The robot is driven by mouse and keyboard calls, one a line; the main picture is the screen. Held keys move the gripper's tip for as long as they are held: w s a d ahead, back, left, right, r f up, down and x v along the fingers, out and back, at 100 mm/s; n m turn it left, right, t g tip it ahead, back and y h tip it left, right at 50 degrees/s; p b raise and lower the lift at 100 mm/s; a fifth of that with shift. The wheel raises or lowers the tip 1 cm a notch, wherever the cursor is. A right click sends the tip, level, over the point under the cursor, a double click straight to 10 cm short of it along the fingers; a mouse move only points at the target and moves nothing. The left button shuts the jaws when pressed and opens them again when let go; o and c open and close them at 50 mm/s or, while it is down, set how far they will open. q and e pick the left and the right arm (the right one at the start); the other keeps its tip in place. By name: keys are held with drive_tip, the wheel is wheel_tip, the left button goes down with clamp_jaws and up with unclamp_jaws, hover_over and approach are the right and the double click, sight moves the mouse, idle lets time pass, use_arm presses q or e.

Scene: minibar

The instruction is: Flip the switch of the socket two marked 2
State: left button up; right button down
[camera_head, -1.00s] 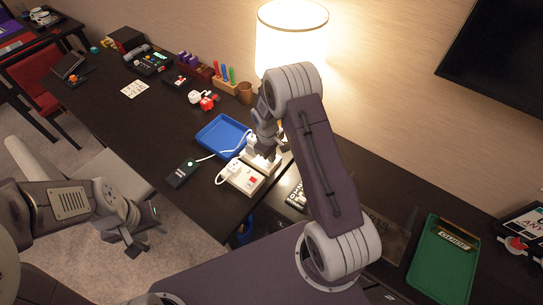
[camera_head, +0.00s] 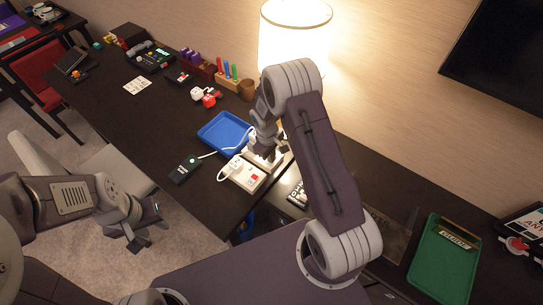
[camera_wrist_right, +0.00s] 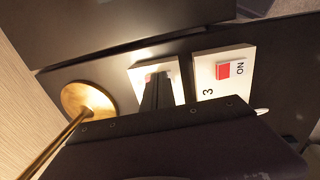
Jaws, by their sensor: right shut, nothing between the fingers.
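A white socket box (camera_wrist_right: 141,75) lies under my right gripper's fingers, which hide its middle and any number or switch on it. It also shows in the head view (camera_head: 277,161), partly covered by the gripper. Beside it is another white socket box (camera_wrist_right: 207,87) with a red switch (camera_wrist_right: 223,71), marked 3; in the head view this box (camera_head: 247,183) has a white plug in it. My right gripper (camera_head: 267,152) is shut and empty, fingers down over the covered box; contact cannot be told. My left gripper (camera_head: 146,235) hangs open and empty beyond the table's front edge.
A blue tray (camera_head: 224,133) lies just left of the sockets, with a black device (camera_head: 184,170) on a white cord in front. A lit lamp (camera_head: 293,35) stands behind. A green tray (camera_head: 440,265) is at right. The table's left middle is mostly clear.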

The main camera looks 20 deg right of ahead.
drive_tip(key=r+p, duration=0.2)
drive_tip(key=r, duration=0.1)
drive_tip(key=r+p, duration=0.1)
drive_tip(key=r, duration=0.1)
drive_tip(key=shift+s+a, duration=0.1)
drive_tip(key=shift+a, duration=0.2)
wheel_tip(320, 180, up, 9)
drive_tip(key=a, duration=0.1)
drive_tip(key=shift+s, duration=0.4)
drive_tip(key=shift+f, duration=0.1)
approach(269, 164)
drive_tip(key=d+f, duration=0.1)
drive_tip(key=f, duration=0.1)
drive_tip(key=w+d+f, duration=0.1)
drive_tip(key=f, duration=0.1)
drive_tip(key=w+d+f+p, duration=0.1)
drive_tip(key=shift+w+f, duration=0.25)
drive_tip(key=shift+f, duration=0.15)
drive_tip(key=shift+w+f, duration=0.1)
drive_tip(key=shift+f, duration=0.2)
